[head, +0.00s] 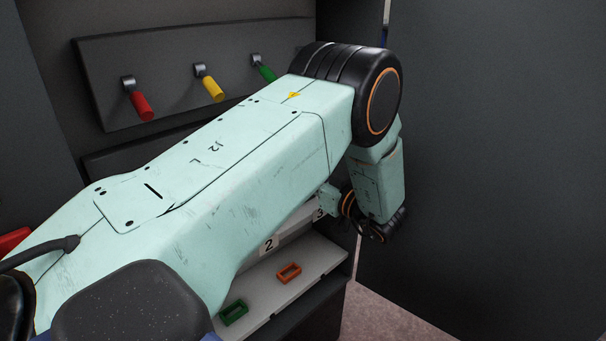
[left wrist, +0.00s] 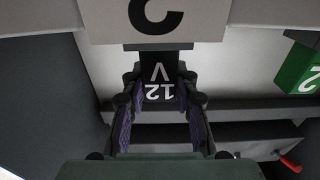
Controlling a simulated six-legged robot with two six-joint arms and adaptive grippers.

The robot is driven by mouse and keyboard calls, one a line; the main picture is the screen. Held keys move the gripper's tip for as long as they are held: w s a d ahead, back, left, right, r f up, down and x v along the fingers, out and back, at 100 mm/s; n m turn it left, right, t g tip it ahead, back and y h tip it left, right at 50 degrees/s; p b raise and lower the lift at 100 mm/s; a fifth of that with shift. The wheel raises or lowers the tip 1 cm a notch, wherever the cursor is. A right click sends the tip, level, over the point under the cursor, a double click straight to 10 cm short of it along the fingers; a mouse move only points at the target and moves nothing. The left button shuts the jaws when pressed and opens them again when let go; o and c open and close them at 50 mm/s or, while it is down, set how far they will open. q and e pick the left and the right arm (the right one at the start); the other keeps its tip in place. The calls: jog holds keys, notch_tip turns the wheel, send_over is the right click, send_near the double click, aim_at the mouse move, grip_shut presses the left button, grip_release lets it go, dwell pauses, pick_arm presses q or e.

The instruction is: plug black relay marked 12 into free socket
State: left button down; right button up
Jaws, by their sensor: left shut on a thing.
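In the left wrist view my left gripper (left wrist: 160,82) is shut on the black relay (left wrist: 160,92), with a finger on each side. The relay's white marking, "12 V", reads upside down. Its far end meets the lower edge of a pale panel with a large, partly cropped black numeral (left wrist: 157,14). Whether it is inside a socket or only in front of one cannot be told. In the head view my left arm hides the relay and most of the panel; the wrist is beside the label 3 (head: 320,213). My right gripper is not in view.
A green block (left wrist: 300,68) with a white marking is at the right of the wrist view. In the head view, a green frame (head: 233,313) and an orange frame (head: 289,273) lie on a pale shelf below label 2 (head: 269,245). Red (head: 142,105), yellow (head: 212,89) and green (head: 265,74) handles are behind.

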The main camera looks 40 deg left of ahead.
pick_arm(q)
jog(key=shift+f, duration=0.4)
jog(key=c, duration=1)
grip_release()
jog(key=shift+o, duration=0.2)
jog(key=s+d, duration=0.1)
jog(key=d, duration=1.1)
jog(key=shift+d, duration=0.1)
